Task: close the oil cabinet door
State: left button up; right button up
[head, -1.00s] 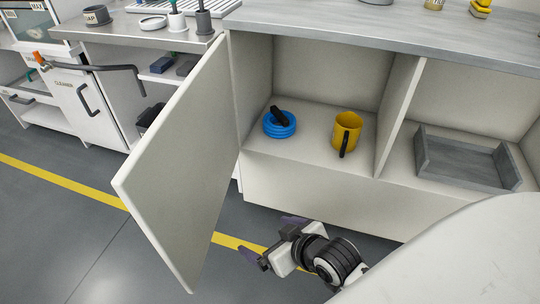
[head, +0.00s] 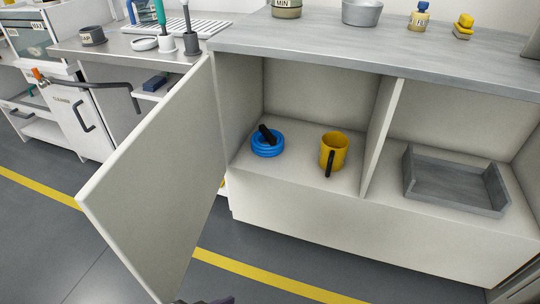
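The cabinet door (head: 155,180) is a plain pale panel, standing wide open. It is hinged at the left side of the open cabinet (head: 300,212) and swings out toward me, its free edge at the lower left. Inside the left compartment are a coiled blue hose (head: 268,149) and a yellow mug (head: 333,152) with a black handle. A dark purple fingertip of my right gripper (head: 218,300) just shows at the bottom edge, close to the door's lower end. The rest of that gripper is out of frame, and I cannot tell whether it touches the door. My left gripper is not in view.
A grey tray (head: 455,186) sits in the right compartment. Containers, including a metal bowl (head: 362,12), stand on the countertop (head: 400,52). At left is another cabinet with a dark handle (head: 82,113). The floor before the cabinet is clear, with a yellow line (head: 270,279).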

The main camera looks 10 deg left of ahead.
aim_at(152, 200)
jog(key=z, duration=2.2)
jog(key=k, duration=1.55)
jog(key=u, duration=1.65)
jog(key=i, duration=0.45)
jog(key=z, duration=0.35)
